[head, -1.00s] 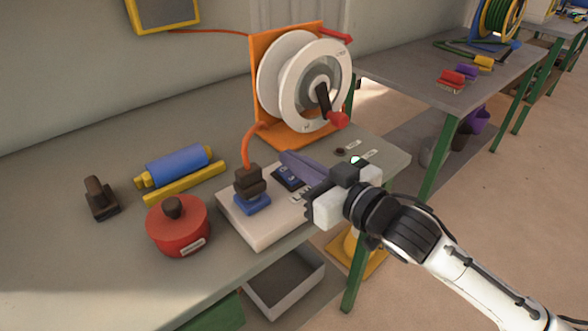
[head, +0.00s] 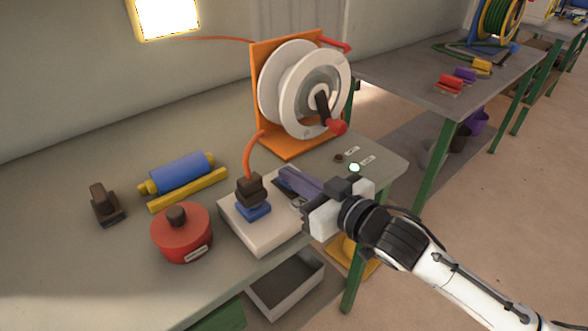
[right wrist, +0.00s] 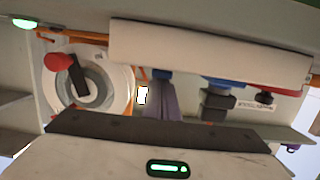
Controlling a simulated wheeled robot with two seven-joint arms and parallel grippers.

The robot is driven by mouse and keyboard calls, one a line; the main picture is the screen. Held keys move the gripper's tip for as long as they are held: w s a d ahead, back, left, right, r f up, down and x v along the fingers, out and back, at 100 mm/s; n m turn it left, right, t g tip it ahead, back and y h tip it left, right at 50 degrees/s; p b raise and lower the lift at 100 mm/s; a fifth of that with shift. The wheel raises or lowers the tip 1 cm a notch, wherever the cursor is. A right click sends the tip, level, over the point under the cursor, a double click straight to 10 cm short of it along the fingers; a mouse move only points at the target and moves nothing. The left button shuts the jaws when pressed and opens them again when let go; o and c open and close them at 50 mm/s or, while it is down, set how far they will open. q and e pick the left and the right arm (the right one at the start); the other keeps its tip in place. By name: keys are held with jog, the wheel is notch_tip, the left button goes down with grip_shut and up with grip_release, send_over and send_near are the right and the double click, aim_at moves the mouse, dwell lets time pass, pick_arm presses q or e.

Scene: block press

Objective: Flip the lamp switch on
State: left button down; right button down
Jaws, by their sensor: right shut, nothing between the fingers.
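The lamp (head: 167,14) on the wall at the upper left of the head view is lit bright white in a yellow frame. The white switch box (head: 262,238) stands near the table's front edge. Its switch sits on a dark plate (head: 280,189), mostly hidden by my fingers in the head view. A bit of blue switch (right wrist: 161,73) shows by the fingertips in the right wrist view. My right gripper (head: 283,173) is shut and empty, its purple-grey fingers over the switch; I cannot tell if they touch it. My left gripper is not in view.
A dark plug (head: 250,190) with an orange cord stands on the box's left part. A red pot (head: 181,235), a blue roller (head: 178,172) and a dark-handled block (head: 105,205) lie to the left. An orange-framed cable reel (head: 283,92) stands behind.

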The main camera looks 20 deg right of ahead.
jog(key=v, duration=1)
jog(key=shift+s+d, duration=0.1)
dwell(0.4)
jog(key=s+d+f+m+g+h, duration=0.1)
jog(key=s+d+f+g+h, duration=0.15)
jog(key=f, duration=0.45)
jog(key=s+d+f+m+g+h, duration=0.1)
jog(key=s+f+g+h, duration=0.15)
jog(key=f, duration=0.35)
jog(key=s+a+f+g, duration=0.2)
jog(key=s+f+g, duration=0.4)
jog(key=s+f, duration=0.5)
jog(key=w+a+f+t+y, duration=0.2)
jog(key=a+f+t, duration=0.2)
jog(key=f, duration=0.5)
jog(key=shift+a+f+t, duration=0.2)
jog(key=shift+a+t, duration=0.1)
jog(key=shift+a, duration=0.55)
